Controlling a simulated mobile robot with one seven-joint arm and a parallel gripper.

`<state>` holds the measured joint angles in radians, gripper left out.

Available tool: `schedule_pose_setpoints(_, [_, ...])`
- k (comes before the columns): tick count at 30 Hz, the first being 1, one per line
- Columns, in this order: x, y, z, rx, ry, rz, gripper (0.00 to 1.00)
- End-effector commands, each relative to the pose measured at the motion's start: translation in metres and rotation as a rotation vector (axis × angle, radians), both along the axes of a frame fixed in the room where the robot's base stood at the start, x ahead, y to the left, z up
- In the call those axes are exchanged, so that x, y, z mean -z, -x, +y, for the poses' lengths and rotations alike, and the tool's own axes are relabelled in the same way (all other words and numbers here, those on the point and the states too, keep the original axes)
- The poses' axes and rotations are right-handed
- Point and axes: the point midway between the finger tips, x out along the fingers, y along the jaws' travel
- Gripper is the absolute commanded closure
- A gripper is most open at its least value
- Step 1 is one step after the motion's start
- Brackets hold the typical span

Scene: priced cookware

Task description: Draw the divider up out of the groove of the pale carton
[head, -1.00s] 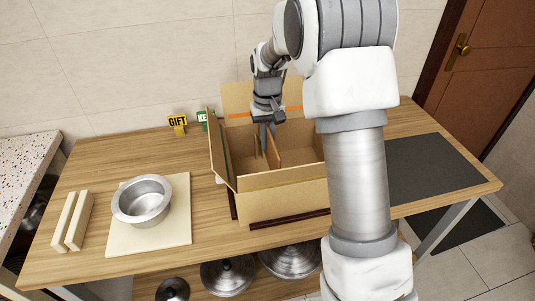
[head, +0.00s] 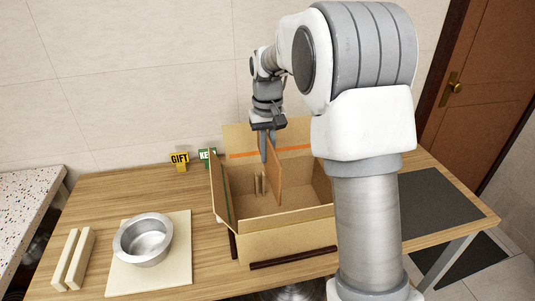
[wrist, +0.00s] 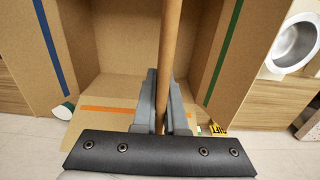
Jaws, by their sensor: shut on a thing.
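The pale carton (head: 290,247) stands open on the wooden table, its flaps spread. The brown divider (head: 274,172) stands upright inside it, its top raised above the near wall and its lower part still between the carton walls. My gripper (head: 268,147) is above the carton, shut on the divider's top edge. In the wrist view the divider (wrist: 170,45) runs edge-on between the two grey fingers (wrist: 162,105). Small tan strips (head: 259,183) show on the carton's inside beside the divider. Whether its bottom edge is clear of the groove is hidden.
A steel pot (head: 143,239) sits on a cream board (head: 180,275) at the left, with two cream blocks (head: 73,260) beside it. GIFT (head: 180,160) and green (head: 207,157) signs stand behind the carton. A dark mat (head: 435,205) lies at the right.

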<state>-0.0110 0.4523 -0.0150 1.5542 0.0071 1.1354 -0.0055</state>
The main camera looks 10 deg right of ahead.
Motion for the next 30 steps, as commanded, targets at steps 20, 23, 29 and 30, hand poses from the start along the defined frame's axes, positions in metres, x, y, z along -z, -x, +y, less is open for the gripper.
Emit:
schedule_pose_setpoints(20, [-0.051,0.0,0.0,0.0,0.0,-0.001,1.0])
schedule_pose_setpoints(23, [-0.058,0.0,0.0,0.0,0.0,-0.001,1.0])
schedule_pose_setpoints(29, [-0.072,0.0,0.0,0.0,0.0,-0.001,1.0])
schedule_pose_setpoints(30, [-0.074,0.0,0.0,0.0,0.0,-0.001,1.0])
